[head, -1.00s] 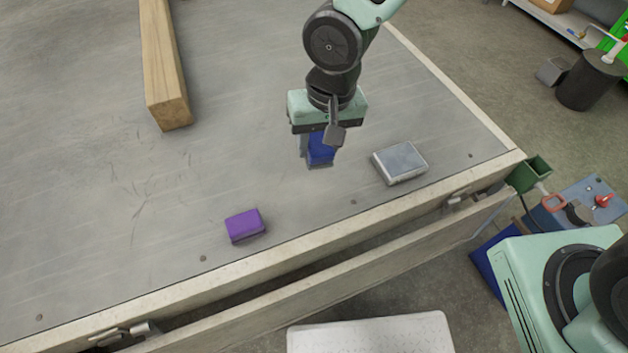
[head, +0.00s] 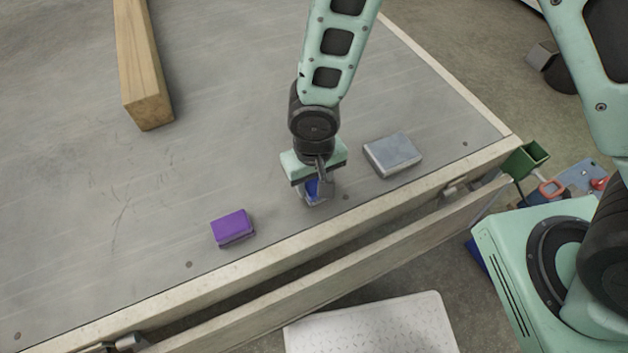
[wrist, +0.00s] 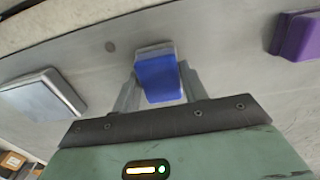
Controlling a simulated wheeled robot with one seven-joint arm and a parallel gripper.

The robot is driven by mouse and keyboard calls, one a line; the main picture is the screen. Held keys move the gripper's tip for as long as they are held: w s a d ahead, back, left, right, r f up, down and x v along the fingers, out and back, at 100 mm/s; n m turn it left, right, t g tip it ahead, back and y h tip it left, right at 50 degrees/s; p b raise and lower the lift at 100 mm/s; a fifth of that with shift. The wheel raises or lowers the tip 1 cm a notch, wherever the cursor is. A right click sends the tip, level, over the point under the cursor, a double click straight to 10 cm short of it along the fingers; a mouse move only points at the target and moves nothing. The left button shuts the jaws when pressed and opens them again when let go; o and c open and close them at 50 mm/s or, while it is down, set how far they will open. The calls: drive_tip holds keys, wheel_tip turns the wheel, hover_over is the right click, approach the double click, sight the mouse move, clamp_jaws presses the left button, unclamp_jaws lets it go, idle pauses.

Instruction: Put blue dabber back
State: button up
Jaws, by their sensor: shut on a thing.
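The blue dabber (head: 312,188) is a small blue block, mostly hidden by my gripper in the head view. In the wrist view the blue dabber (wrist: 159,78) sits between my two fingers, its blue face towards the camera and a grey part at its far end. My gripper (head: 316,196) is shut on it over the grey trailer bed, near the front edge. The wrist view also shows my gripper (wrist: 160,90). I cannot tell whether the dabber touches the bed.
A purple block (head: 232,228) lies to the left, also in the wrist view (wrist: 298,36). A silver-grey box (head: 393,154) lies close on the right, also in the wrist view (wrist: 40,95). A wooden beam (head: 142,70) lies at the back left. The bed's wooden edge (head: 240,276) runs along the front.

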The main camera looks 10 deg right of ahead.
drive_tip(key=shift+f, duration=0.1)
drive_tip(key=shift+f, duration=0.15)
drive_tip(key=o, duration=0.9)
wheel_tip(320, 180, up, 11)
drive_tip(key=p, duration=0.2)
wheel_tip(320, 180, up, 10)
drive_tip(key=n, duration=0.2)
hover_over(314, 181)
drive_tip(key=s+d, duration=0.5)
drive_tip(key=s+d+r, duration=0.1)
drive_tip(key=s, duration=0.1)
drive_tip(key=s+d+r+n, duration=0.1)
drive_tip(key=s+r, duration=0.1)
drive_tip(key=s+d+r+n, duration=0.1)
drive_tip(key=s, duration=0.1)
drive_tip(key=shift+s+d+r+y, duration=0.1)
drive_tip(key=shift+s+r+y, duration=0.15)
drive_tip(key=shift+y, duration=0.05)
